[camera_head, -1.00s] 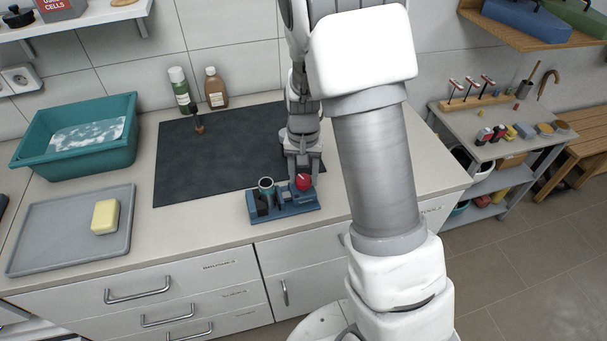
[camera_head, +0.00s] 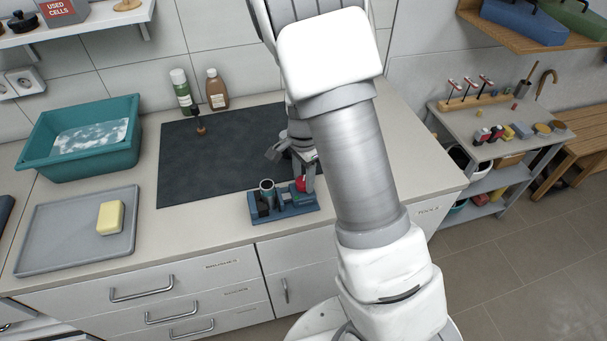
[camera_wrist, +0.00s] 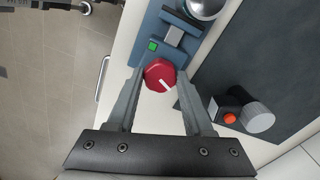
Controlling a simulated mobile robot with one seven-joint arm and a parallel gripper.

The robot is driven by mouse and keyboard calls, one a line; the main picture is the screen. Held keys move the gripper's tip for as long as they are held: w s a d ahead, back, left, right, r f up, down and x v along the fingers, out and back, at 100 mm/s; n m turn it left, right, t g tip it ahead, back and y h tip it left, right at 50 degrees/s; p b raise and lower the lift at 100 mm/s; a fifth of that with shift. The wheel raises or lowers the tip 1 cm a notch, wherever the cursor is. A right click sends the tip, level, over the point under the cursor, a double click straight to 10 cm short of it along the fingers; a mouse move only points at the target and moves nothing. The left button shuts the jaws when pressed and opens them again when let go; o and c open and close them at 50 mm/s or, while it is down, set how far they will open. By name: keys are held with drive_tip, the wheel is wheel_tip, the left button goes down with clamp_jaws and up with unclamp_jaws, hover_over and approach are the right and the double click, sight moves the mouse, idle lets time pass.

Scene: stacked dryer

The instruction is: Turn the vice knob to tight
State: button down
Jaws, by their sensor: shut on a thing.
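The blue vice (camera_head: 285,212) sits at the front edge of the counter, with a grey cylinder (camera_head: 267,187) upright at its left part. Its red knob (camera_head: 301,184) is at the right end, partly hidden by my arm. In the wrist view the knob (camera_wrist: 160,75) has a white pointer mark toward the lower right, and a green square (camera_wrist: 152,46) lies on the blue body beside it. My gripper (camera_wrist: 161,78) has one finger on each side of the knob and is shut on it. Any tight marking cannot be made out.
A dark mat (camera_head: 205,160) lies behind the vice. A grey tray (camera_head: 75,235) with a yellow block (camera_head: 110,217) and a teal basin (camera_head: 85,140) are at left. A dark block with a red button (camera_wrist: 230,118) stands near my right finger.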

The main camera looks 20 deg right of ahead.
sight(304, 181)
drive_tip(key=shift+m, duration=0.6)
drive_tip(key=shift+c, duration=1.5)
unclamp_jaws()
drive_tip(key=shift+r, duration=0.1)
wheel_tip(304, 181, up, 17)
drive_tip(key=shift+r+p, duration=0.15)
drive_tip(key=shift+p, duration=0.3)
drive_tip(key=s+r+n+t, duration=0.2)
drive_tip(key=s+r+n, duration=0.3)
drive_tip(key=s, duration=0.5)
drive_tip(key=s+r+n+t, duration=0.3)
drive_tip(key=s+r+n, duration=0.2)
drive_tip(key=s+n, duration=0.5)
drive_tip(key=shift+s+a+r+t, duration=0.25)
drive_tip(key=shift+a+r+t, duration=0.1)
drive_tip(key=shift+a, duration=0.1)
